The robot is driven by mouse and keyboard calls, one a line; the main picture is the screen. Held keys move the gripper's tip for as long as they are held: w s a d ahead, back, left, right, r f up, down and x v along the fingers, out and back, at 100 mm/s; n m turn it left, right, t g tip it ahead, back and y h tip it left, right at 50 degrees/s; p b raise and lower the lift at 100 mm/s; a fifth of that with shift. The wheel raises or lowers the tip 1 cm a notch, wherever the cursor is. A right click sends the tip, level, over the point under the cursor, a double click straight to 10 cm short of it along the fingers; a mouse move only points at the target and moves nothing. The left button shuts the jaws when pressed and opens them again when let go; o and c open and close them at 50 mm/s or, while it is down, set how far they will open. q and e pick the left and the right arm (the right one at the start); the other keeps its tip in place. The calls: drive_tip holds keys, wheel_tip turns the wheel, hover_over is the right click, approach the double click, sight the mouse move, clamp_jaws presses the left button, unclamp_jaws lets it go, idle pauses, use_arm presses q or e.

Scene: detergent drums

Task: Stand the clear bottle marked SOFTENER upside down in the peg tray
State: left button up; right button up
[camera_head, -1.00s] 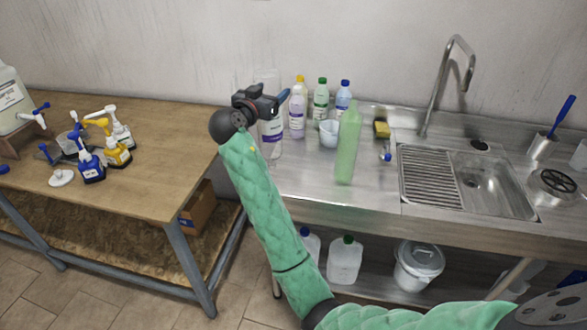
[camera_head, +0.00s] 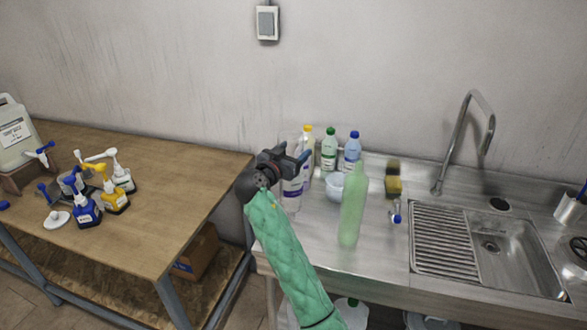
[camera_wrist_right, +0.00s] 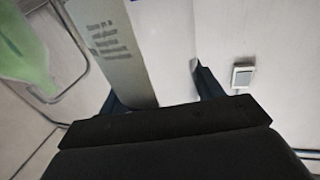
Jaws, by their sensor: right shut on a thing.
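My right gripper (camera_head: 292,160) is shut on a clear bottle (camera_head: 291,197) with a white, purple-banded label, above the left end of the steel counter. My gripper and wrist hide part of it in the head view. In the right wrist view, the bottle (camera_wrist_right: 113,50) stands between the two dark fingers, with small printed text on its pale label. The head view is too small to tell which end is up or to read the name SOFTENER. I cannot clearly make out a peg tray. My left gripper is in neither view.
A tall translucent green bottle (camera_head: 352,215) stands on the counter right of my gripper. Capped bottles (camera_head: 329,148) and a white cup (camera_head: 335,186) are behind it. The sink (camera_head: 495,255) and tap (camera_head: 470,130) are right. Pump bottles (camera_head: 88,205) crowd the wooden table (camera_head: 165,190); its right part is clear.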

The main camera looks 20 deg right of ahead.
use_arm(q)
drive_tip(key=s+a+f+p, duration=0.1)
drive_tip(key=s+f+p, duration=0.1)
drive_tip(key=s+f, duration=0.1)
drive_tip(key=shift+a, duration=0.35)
use_arm(e)
drive_tip(key=f, duration=0.5)
drive_tip(key=shift+w+d, duration=0.1)
drive_tip(key=shift+d, duration=0.1)
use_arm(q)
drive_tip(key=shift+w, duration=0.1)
use_arm(e)
drive_tip(key=shift+f, duration=0.1)
drive_tip(key=shift+f, duration=0.1)
drive_tip(key=o, duration=1)
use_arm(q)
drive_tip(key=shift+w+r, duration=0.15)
use_arm(e)
drive_tip(key=shift+o, duration=0.2)
drive_tip(key=shift+r, duration=0.2)
